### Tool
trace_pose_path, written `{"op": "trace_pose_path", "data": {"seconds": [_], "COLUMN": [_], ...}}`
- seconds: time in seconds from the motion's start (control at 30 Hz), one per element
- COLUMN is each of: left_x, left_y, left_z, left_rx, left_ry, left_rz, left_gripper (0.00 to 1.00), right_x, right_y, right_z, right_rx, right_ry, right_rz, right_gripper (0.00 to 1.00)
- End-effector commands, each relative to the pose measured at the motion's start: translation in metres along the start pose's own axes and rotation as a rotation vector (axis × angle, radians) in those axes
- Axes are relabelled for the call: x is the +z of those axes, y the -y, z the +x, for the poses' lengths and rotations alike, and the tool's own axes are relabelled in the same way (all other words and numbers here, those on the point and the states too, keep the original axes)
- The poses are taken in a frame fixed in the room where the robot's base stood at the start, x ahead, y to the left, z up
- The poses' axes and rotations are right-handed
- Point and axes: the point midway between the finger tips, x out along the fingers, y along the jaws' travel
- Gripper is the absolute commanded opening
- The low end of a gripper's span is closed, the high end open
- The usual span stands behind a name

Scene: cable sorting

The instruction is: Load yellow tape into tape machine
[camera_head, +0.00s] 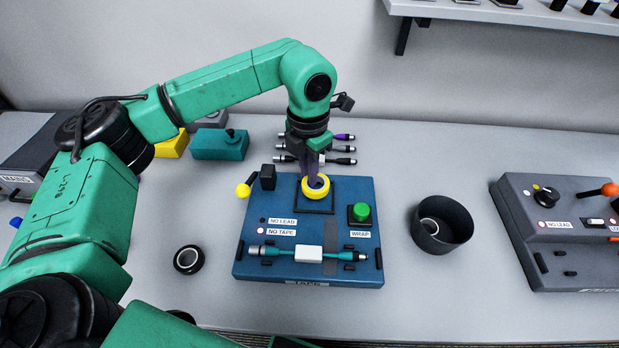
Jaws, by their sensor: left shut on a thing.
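The yellow tape (316,188) is a ring at the back middle of the blue tape machine (300,275), over its dark square tape seat (327,208). My left gripper (315,178) points down from above and is shut on the yellow tape. I cannot tell whether the tape touches the seat or is held just above it. The machine has labels reading NO LEAD, NO TAPE and WRAP, a green button (361,211) and a yellow-knobbed lever (243,190). A teal cable (345,255) lies across its front. My right gripper is not in view.
A black tape roll (188,259) lies left of the machine. A dark round bowl (441,225) with a roll inside stands right of it. A grey machine (560,235) is at far right. Several cables (343,149) lie behind. Teal (219,145) and yellow blocks (173,146) stand back left.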

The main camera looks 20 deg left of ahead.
Motion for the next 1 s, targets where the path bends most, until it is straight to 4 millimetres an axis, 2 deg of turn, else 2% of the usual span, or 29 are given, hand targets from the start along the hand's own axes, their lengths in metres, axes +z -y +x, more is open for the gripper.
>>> {"op": "trace_pose_path", "data": {"seconds": [0.1, 0.17, 0.5, 0.53, 0.83, 0.9, 1.0], "left_x": [-0.001, -0.001, 0.0, 0.0, 0.0, 0.0, 0.001], "left_y": [0.0, 0.0, 0.0, 0.0, 0.0, 0.0, -0.001], "left_z": [0.023, 0.03, 0.037, 0.035, 0.034, 0.028, 0.015], "left_rx": [-0.001, 0.0, 0.001, 0.001, 0.001, 0.001, 0.001], "left_ry": [-0.004, -0.003, -0.001, -0.001, -0.001, 0.0, 0.004], "left_rz": [-0.001, -0.001, 0.0, 0.0, 0.0, -0.001, -0.001], "left_gripper": [0.0, 0.0, 0.0, 0.25, 0.26, 0.26, 0.26], "right_x": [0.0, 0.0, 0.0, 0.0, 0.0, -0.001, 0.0], "right_y": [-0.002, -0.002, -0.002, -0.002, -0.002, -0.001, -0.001], "right_z": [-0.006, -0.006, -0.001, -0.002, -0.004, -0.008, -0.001], "right_rx": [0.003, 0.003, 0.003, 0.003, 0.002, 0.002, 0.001], "right_ry": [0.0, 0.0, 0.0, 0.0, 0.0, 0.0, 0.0], "right_rz": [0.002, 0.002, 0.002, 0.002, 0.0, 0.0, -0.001], "right_gripper": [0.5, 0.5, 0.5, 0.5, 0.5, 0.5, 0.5]}}
